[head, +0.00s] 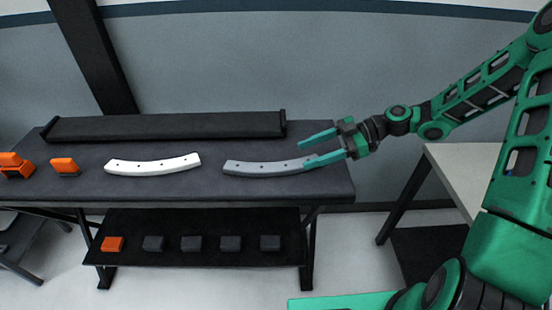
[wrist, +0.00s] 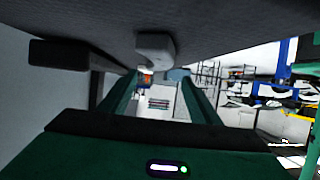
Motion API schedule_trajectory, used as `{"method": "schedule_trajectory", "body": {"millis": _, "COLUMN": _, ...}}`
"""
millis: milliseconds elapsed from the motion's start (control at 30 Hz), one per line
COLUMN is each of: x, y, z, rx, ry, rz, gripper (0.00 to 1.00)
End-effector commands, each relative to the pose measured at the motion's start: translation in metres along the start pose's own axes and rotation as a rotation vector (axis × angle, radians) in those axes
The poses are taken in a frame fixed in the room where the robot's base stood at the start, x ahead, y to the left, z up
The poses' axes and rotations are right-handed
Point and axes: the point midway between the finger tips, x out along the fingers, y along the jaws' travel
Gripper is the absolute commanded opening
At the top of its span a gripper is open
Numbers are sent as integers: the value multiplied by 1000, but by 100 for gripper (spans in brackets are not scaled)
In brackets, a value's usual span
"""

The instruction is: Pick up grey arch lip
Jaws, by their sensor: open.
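The grey arch lip (head: 262,168) is a curved bar with several small dark holes, lying on the right part of the dark workbench (head: 215,195). My gripper (head: 303,153) is open at its right end. In the head view one green finger is above and behind the lip, and the other overlaps the lip's right end. Contact cannot be told. In the wrist view a pale rounded bar end (wrist: 155,52) shows between the two green fingers, under a dark surface; it looks like the lip's end. The gripper (wrist: 158,82) holds nothing visible.
A similar white arch lip (head: 152,166) lies to the left, with orange blocks (head: 65,167) beyond it. A long black bar (head: 165,125) runs along the bench's back. A lower shelf (head: 190,258) holds several small blocks. A pale table (head: 465,175) stands at right.

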Motion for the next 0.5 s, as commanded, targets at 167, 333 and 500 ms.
{"method": "schedule_trajectory", "body": {"millis": 167, "x": 20, "y": -1, "z": 2, "rx": 3, "ry": 3, "rz": 2, "gripper": 57}}
{"method": "schedule_trajectory", "body": {"millis": 333, "x": 37, "y": 0, "z": 4, "rx": 6, "ry": 1, "rz": 9, "gripper": 57}}
{"method": "schedule_trajectory", "body": {"millis": 500, "x": 45, "y": 0, "z": 4, "rx": 7, "ry": 1, "rz": 14, "gripper": 57}}
